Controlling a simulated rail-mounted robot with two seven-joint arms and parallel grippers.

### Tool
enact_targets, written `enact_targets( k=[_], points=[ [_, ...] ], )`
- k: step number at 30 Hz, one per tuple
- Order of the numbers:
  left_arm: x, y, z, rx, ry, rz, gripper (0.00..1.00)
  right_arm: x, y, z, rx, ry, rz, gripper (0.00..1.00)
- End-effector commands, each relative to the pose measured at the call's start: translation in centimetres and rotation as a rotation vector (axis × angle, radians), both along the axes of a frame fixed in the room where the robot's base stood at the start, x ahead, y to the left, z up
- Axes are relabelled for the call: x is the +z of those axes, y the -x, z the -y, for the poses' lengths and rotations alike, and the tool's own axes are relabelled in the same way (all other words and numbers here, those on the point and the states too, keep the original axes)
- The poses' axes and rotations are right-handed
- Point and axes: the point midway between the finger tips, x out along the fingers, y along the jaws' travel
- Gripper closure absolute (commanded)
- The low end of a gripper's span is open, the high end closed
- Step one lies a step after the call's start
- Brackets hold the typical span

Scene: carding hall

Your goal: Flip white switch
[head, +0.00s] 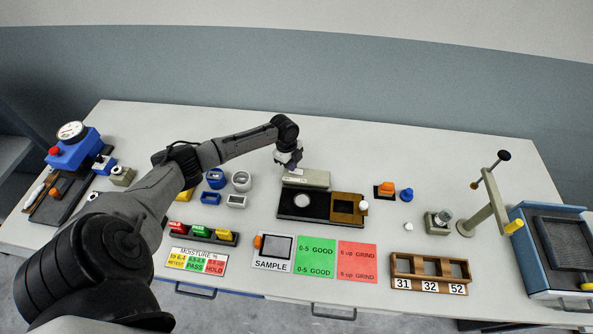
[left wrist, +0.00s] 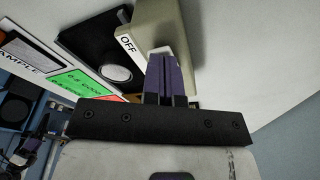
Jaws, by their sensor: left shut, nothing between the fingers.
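A beige box (head: 312,179) stands at the back of the dark tray, and it also shows in the left wrist view (left wrist: 178,28) with a label reading OFF. My left gripper (head: 291,166) is over the left part of this box. In the left wrist view its purple fingers (left wrist: 164,72) are shut with nothing between them, and their ends reach the box. A small white piece (left wrist: 160,51) shows right at the fingertips; I take it for the white switch, mostly hidden by the fingers. I cannot tell which way it is tilted.
A dark tray (head: 318,216) with a pale disc lies in front of the box. Blue and white containers (head: 241,181) stand to the left. An orange-topped block (head: 386,189), a wooden rack (head: 429,267) and a post with a handle (head: 487,220) are to the right. Table behind the box is clear.

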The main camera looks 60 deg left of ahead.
Motion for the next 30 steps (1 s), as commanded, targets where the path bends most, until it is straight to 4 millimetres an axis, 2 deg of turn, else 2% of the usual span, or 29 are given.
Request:
enact_targets(
  k=[18, 25, 30],
  points=[
    [-1.0, 0.0, 0.0, 0.000, 0.000, 0.000, 1.00, -0.6, 0.0, -0.2, -0.004, -0.005, 0.000, 0.57],
    [-0.5, 0.0, 0.0, 0.000, 0.000, 0.000, 1.00, -0.2, 0.0, -0.3, -0.006, -0.010, 0.001, 0.57],
    [0.6, 0.0, 0.0, 0.000, 0.000, 0.000, 1.00, 0.8, 0.0, -0.3, -0.006, -0.010, 0.001, 0.57]
  ],
)
